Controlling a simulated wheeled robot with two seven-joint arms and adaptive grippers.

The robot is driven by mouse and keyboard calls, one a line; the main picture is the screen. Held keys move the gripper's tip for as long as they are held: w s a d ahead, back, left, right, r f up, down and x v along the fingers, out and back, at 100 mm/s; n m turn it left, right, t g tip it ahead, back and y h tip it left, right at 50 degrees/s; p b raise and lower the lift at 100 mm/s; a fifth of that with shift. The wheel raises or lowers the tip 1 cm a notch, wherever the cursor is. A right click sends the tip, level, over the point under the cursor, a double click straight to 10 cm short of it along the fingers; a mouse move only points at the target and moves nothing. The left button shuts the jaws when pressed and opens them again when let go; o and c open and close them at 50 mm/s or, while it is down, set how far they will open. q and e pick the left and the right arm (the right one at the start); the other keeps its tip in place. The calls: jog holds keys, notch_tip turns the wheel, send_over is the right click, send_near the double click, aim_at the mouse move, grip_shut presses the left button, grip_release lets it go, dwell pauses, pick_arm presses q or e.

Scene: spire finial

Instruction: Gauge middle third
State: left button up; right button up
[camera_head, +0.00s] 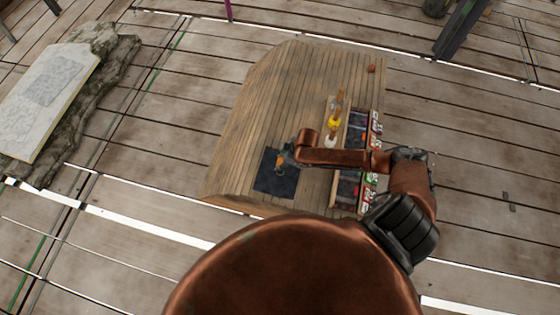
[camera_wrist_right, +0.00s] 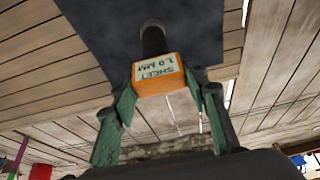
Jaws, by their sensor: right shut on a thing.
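My right gripper (camera_head: 288,153) is over the wooden table and shut on an orange gauge block (camera_wrist_right: 158,87). In the right wrist view, the block sits between the green finger pads. Its pale label appears upside down and reads "SHEET 1.0 MM". A black cylindrical part (camera_wrist_right: 153,40) extends from the block toward a dark sheet (camera_wrist_right: 205,25). The dark square sheet (camera_head: 272,183) lies flat on the table in the head view, with the gripper at its upper right edge. I cannot tell whether the black part touches the sheet. My left gripper is not in view.
The wooden table (camera_head: 255,100) has a clear upper left area. A rack (camera_head: 356,130) with labelled slots stands under my right arm. Yellow (camera_head: 334,121) and white (camera_head: 330,141) handled items stand beside it. A small red object (camera_head: 371,69) lies near the far corner. A stone slab (camera_head: 45,90) lies left.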

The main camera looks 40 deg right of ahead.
jog(key=o, duration=1.5)
jog(key=v, duration=1.2)
jog(key=shift+a, duration=0.1)
